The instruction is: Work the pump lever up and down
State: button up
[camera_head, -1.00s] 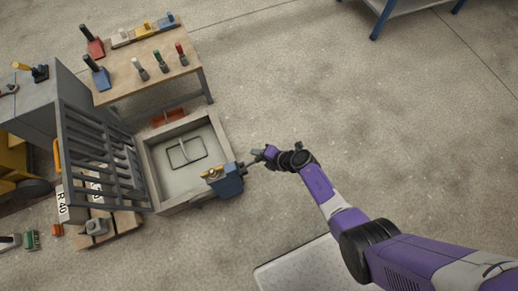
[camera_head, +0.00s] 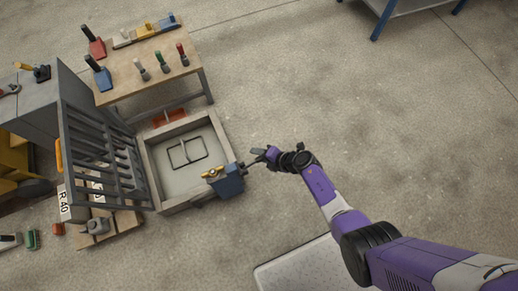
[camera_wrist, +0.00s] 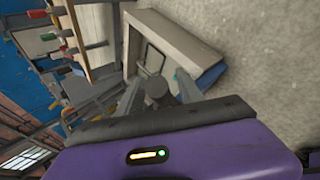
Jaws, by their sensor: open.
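The blue pump (camera_head: 229,184) sits at the near right corner of the grey panel mould (camera_head: 160,168), with a brass-coloured part on top. Its dark lever (camera_head: 246,165) sticks out to the right toward my gripper (camera_head: 261,156). In the wrist view the pump (camera_wrist: 211,75) is beyond the right finger. There, a dark round end, seemingly of the lever (camera_wrist: 156,88), shows between the two spread fingers of my gripper (camera_wrist: 158,90). My gripper is open around or just short of it; I cannot tell whether they touch.
A wire loop (camera_head: 187,152) lies in the mould. A barred grey frame (camera_head: 98,150) stands tilted at its left. A wooden bench (camera_head: 150,70) with several coloured-handled tools is behind. The concrete floor (camera_head: 340,110) to the right is clear.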

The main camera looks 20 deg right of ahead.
jog(key=p+v, duration=0.3)
jog(key=v, duration=0.4)
jog(key=shift+p, duration=0.3)
dwell(0.3)
